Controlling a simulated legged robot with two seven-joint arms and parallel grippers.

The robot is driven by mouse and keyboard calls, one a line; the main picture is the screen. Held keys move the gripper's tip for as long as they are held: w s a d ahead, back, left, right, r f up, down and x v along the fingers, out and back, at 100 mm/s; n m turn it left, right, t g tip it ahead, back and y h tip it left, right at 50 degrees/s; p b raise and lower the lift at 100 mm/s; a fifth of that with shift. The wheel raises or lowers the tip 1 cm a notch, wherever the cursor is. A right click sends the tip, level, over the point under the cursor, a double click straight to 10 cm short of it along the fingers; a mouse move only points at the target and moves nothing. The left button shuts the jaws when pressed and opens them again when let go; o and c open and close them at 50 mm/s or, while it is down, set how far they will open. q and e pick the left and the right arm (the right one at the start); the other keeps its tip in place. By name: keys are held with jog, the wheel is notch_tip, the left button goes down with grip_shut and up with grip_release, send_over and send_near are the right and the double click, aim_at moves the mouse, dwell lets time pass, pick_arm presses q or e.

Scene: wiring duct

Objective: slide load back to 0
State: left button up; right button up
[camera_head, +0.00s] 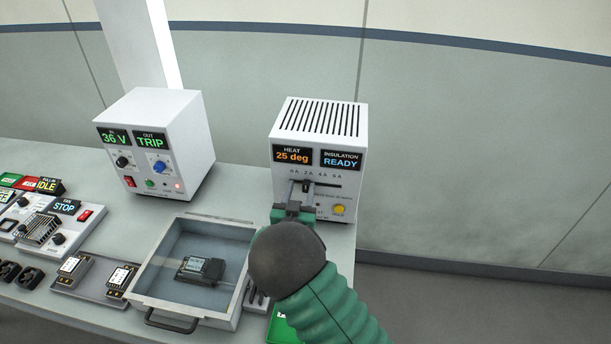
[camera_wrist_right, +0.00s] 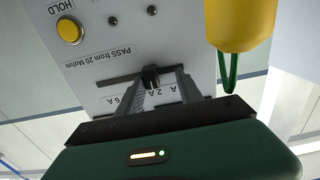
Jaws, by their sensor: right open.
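The load slider is a small black knob in a horizontal slot on the front of the white tester (camera_head: 318,140). The scale above the slot reads 0 A, 2 A, 4 A, 6 A, and the knob (camera_head: 308,185) stands near the 2 A mark. In the right wrist view, turned upside down, the knob (camera_wrist_right: 151,77) sits between the fingers. My right gripper (camera_head: 300,188) is open, with one finger on each side of the knob; I cannot tell whether either touches it. It also shows in the right wrist view (camera_wrist_right: 155,90). My left gripper is out of view.
The tester displays 25 deg and READY. A yellow button (camera_wrist_right: 69,30) marked HOLD and a yellow cylinder with a green loop (camera_wrist_right: 243,22) are near the gripper. A tray (camera_head: 150,283) with a dark module, a power supply (camera_head: 165,125) showing TRIP and panels stand left.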

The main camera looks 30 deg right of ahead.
jog(key=shift+w+d, duration=0.15)
jog(key=shift+d, duration=0.55)
jog(key=shift+s+d, duration=0.4)
jog(key=shift+d, duration=0.15)
jog(key=shift+c, duration=1.6)
jog(key=shift+w+a, duration=0.25)
jog(key=shift+a, duration=0.3)
grip_shut()
jog(key=shift+s+d, duration=0.15)
jog(key=shift+d, duration=0.1)
jog(key=shift+a+f, duration=0.1)
jog(key=shift+f, duration=0.05)
